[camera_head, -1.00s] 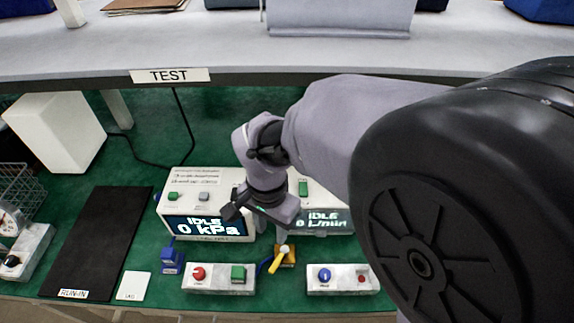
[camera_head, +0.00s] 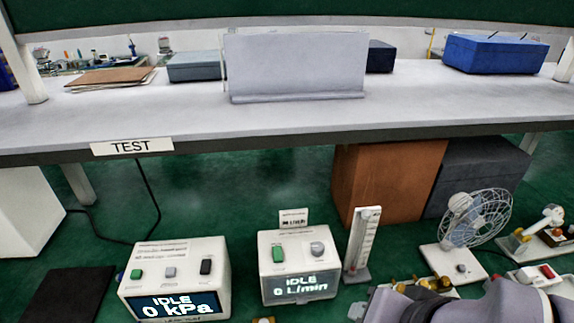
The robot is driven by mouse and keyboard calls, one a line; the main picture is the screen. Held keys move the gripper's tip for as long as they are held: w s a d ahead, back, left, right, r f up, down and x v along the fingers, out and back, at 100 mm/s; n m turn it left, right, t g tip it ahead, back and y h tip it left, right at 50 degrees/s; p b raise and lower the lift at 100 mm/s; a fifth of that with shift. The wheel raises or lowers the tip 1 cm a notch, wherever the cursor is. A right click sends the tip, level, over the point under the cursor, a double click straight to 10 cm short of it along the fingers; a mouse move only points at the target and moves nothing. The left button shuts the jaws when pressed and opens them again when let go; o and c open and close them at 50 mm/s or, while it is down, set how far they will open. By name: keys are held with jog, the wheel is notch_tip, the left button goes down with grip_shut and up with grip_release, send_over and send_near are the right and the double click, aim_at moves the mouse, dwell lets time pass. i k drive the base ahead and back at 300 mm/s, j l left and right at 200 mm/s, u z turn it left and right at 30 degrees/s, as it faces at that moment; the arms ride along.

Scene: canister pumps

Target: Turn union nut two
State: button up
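Several small brass-coloured fittings (camera_head: 445,283) sit on a pale block at the lower right, partly hidden by my arm. I cannot tell whether one of them is union nut two. My arm comes in at the bottom right corner. Its dark and grey end, by my gripper (camera_head: 372,306), is at the bottom edge just left of these fittings. The fingertips are cut off or too unclear to show whether they are open or shut.
An "IDLE 0 kPa" box (camera_head: 177,280) and an "IDLE 0 L/min" box (camera_head: 297,266) stand on the green surface. A scale stand (camera_head: 363,245) and a fan (camera_head: 474,222) are farther right. A shelf labelled TEST (camera_head: 132,147) spans above.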

aim_at(423, 282)
jog(key=j+u, duration=0.15)
jog(key=u, duration=0.3)
jog(key=j+u, duration=0.15)
jog(key=u, duration=0.3)
jog(key=z, duration=1.4)
jog(key=i+l+z, duration=0.3)
jog(key=k+j, duration=0.05)
jog(key=j, duration=0.05)
